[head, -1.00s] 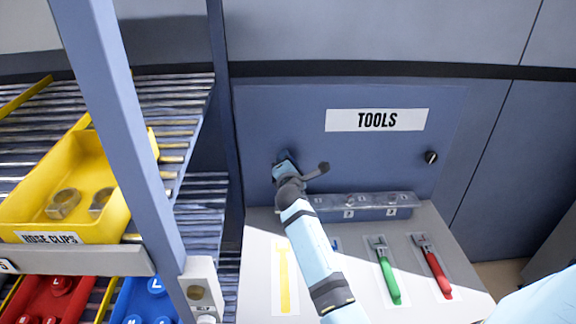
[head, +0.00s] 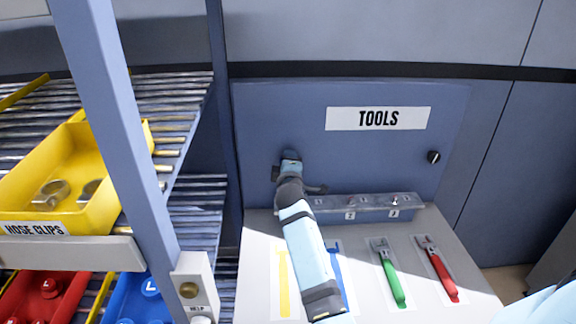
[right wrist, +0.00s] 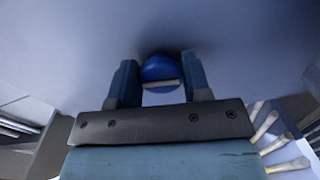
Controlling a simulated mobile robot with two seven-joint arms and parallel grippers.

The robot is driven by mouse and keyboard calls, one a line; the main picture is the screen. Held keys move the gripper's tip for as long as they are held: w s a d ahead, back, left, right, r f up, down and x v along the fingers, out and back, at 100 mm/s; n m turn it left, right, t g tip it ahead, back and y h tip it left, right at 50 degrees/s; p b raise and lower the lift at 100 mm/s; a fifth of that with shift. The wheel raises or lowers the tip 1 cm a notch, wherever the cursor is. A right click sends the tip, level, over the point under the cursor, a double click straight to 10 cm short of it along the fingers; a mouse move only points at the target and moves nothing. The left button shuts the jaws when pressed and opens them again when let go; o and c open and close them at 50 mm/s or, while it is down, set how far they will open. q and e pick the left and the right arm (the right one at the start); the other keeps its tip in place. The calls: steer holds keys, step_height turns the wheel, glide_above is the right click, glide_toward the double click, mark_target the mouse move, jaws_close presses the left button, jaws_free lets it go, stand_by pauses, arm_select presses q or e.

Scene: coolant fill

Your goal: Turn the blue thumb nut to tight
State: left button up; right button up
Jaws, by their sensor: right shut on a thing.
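The blue thumb nut (right wrist: 160,68) shows in the right wrist view as a round blue knob on the blue-grey panel, with a pale bar across its lower part. My right gripper (right wrist: 161,84) has one finger on each side of it and is shut on it. In the head view my right gripper (head: 290,157) is up against the left part of the TOOLS panel (head: 270,115). The nut is hidden there behind the gripper. My left gripper is not in view.
A black knob (head: 433,157) sits at the panel's right. A shelf post (head: 125,130) and a yellow bin (head: 110,205) stand left.

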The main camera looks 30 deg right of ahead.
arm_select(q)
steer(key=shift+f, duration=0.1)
arm_select(e)
steer(key=shift+r+m, duration=0.15)
steer(key=shift+m, duration=0.15)
steer(key=o, duration=0.8)
steer(key=shift+o, duration=0.2)
